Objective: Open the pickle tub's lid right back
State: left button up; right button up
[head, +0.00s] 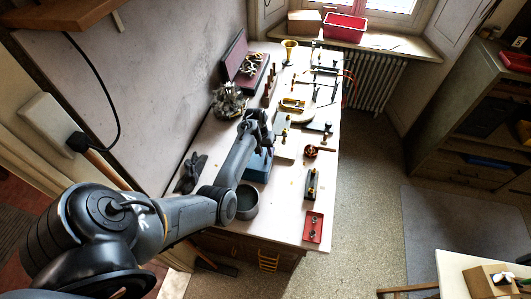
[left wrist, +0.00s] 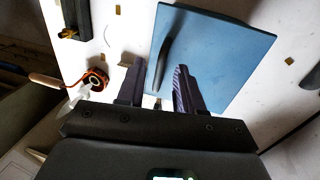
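The pickle tub (head: 257,168) is a blue box on the workbench, partly hidden behind my left arm in the head view. In the left wrist view its flat blue lid (left wrist: 225,62) fills the upper middle and looks shut. A dark handle (left wrist: 162,60) stands along one edge of the lid. My left gripper (left wrist: 157,70) is open, with its two dark fingers apart on either side of the handle's line. I cannot tell whether they touch it. In the head view this gripper (head: 263,140) is above the tub. My right gripper is not in view.
A grey round pot (head: 246,203) and dark gloves (head: 190,173) lie near the tub. A red tray (head: 313,227) is at the bench's near right. A wooden-handled round tool (left wrist: 95,78) lies left of the gripper in the wrist view. Bare bench shows around (head: 283,205).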

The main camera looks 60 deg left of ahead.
pick_arm(q)
grip_shut()
dwell(1.4)
